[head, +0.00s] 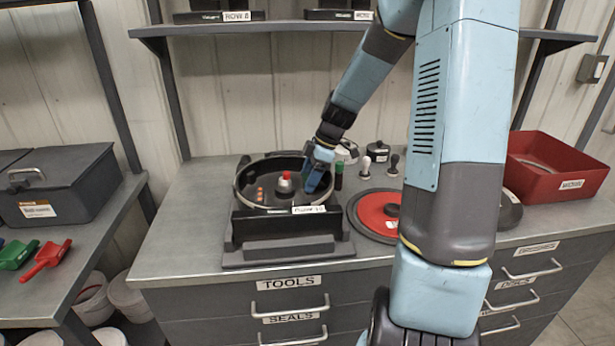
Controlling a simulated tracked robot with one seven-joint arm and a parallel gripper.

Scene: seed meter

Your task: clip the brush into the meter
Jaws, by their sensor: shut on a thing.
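The meter (237,197) is a round black housing with a pale rim, set in a dark stand on the grey workbench. Inside it I see a hub with a red cap (287,176) and several small orange-brown spots at its left. My gripper (312,186) points down into the right side of the housing, near the hub. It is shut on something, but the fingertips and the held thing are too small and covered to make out. I cannot pick out the brush with certainty.
A red disc (376,212) lies right of the meter, partly behind my arm. Small dark-handled tools (365,168) stand behind it. A red bin (560,168) is at the right, a grey toolbox (62,185) at the left. A shelf (250,29) spans above. The bench's left front is clear.

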